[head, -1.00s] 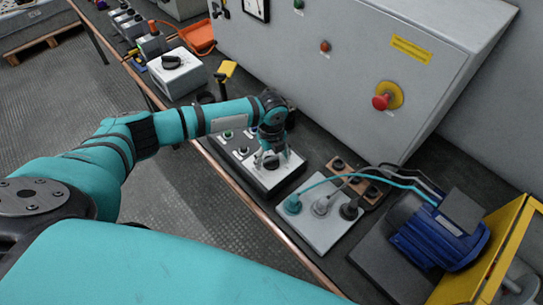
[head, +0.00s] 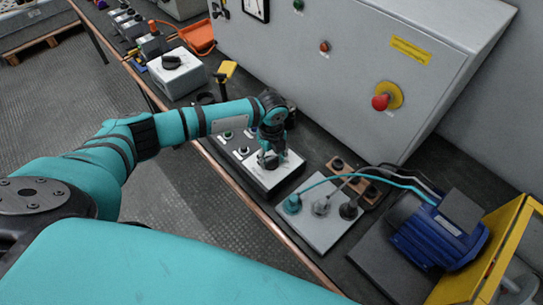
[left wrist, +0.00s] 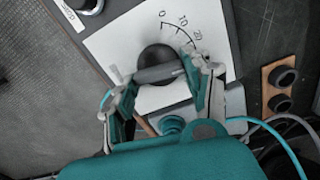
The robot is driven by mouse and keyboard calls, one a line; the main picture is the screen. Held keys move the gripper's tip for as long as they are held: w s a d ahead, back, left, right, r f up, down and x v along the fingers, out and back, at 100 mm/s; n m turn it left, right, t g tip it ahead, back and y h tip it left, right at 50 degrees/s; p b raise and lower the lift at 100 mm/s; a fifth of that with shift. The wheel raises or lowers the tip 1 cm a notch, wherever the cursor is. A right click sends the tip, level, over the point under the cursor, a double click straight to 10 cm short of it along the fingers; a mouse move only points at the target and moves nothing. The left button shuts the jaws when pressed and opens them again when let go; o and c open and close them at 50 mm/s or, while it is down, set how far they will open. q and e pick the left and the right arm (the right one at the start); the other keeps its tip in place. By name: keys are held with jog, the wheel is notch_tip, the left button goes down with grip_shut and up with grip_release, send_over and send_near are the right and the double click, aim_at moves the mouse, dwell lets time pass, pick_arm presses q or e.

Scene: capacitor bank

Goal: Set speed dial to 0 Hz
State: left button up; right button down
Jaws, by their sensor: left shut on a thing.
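The speed dial (left wrist: 155,62) is a dark round knob with a grey bar handle on a white panel (left wrist: 112,40). Its printed scale (left wrist: 182,30) shows 0, 10 and 20 at the upper right in the left wrist view. The rest of the scale is hidden by a finger. My left gripper (left wrist: 162,74) is shut on the dial, with a finger at each end of the bar. The bar lies nearly level, and I cannot tell the exact reading. In the head view my left gripper (head: 270,159) is over the control box (head: 285,177). My right gripper is out of view.
A plate with cable plugs (head: 316,228) and a blue motor (head: 438,235) stand right of the box. A large grey cabinet (head: 330,85) with a red emergency button (head: 381,102) rises behind. A grey box with a black knob (head: 180,76) stands to the left.

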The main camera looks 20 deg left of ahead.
pick_arm(q)
jog(key=n+p, duration=0.2)
jog(key=shift+r+n, duration=0.2)
jog(key=shift+n, duration=0.2)
jog(key=n+p, duration=0.2)
jog(key=n, duration=0.1)
jog(key=shift+w+n+p, duration=0.15)
jog(key=shift+n+p, duration=0.15)
jog(key=shift+p, duration=0.05)
jog(key=n+p, duration=0.2)
jog(key=n, duration=0.2)
jog(key=shift+w, duration=0.1)
jog(key=shift+w+f+n+p, duration=0.15)
jog(key=shift+n+p, duration=0.8)
jog(key=shift+n, duration=0.75)
jog(key=o, duration=1.2)
